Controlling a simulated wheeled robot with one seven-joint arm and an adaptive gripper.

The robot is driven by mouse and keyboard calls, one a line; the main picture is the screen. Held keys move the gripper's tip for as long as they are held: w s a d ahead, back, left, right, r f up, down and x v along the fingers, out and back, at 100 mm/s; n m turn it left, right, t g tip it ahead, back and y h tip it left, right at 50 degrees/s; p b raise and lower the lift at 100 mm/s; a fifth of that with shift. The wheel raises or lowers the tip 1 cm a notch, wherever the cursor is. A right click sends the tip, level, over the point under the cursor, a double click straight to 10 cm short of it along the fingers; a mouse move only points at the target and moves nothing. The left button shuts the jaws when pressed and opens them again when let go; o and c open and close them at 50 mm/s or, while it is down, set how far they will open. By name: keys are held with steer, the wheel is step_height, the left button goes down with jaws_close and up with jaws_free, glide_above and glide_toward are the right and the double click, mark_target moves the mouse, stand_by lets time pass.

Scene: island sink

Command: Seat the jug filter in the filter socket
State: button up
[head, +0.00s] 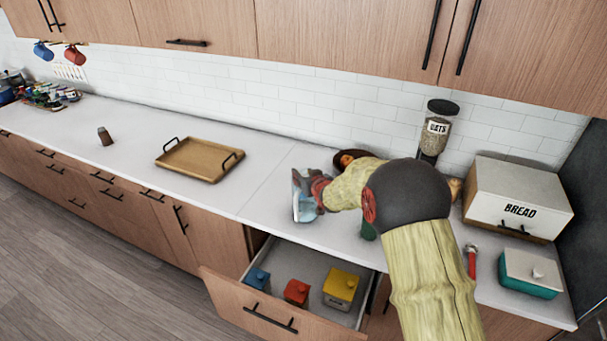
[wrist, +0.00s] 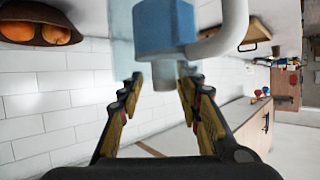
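The jug (head: 303,203) is clear and light blue and stands on the counter's front part in the head view. In the wrist view, which is upside down, its blue inner part (wrist: 165,28) and white handle (wrist: 222,38) show close up. A short grey-white cylinder (wrist: 163,77), apparently the jug filter, sticks out of the blue part, upward in the room. My gripper (wrist: 160,82) is open, with one finger on each side of the cylinder and visible gaps. It also shows beside the jug in the head view (head: 315,188). The socket opening is hidden.
An open drawer (head: 318,318) below holds blue, red and yellow boxes. A wooden tray (head: 188,160) lies to the left. A fruit bowl (head: 342,158), an oats dispenser (head: 436,130) and a bread box (head: 515,195) stand behind and right. The counter between tray and jug is clear.

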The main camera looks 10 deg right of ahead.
steer(key=shift+r, duration=0.25)
steer(key=shift+s+r, duration=0.1)
steer(key=shift+s, duration=0.1)
steer(key=s+d+r+g+h, duration=0.1)
steer(key=s+r, duration=0.4)
steer(key=s, duration=0.4)
steer(key=s+d+r+m+g+h, duration=0.1)
steer(key=s+r, duration=0.4)
steer(key=s, duration=0.4)
steer(key=s+d+r+g, duration=0.1)
steer(key=s+r, duration=0.4)
steer(key=s, duration=0.4)
steer(key=s+a+g, duration=0.3)
steer(key=s+g, duration=0.1)
steer(key=s, duration=2.2)
steer(key=shift+s+g+p, duration=0.4)
steer(key=shift+r, duration=0.1)
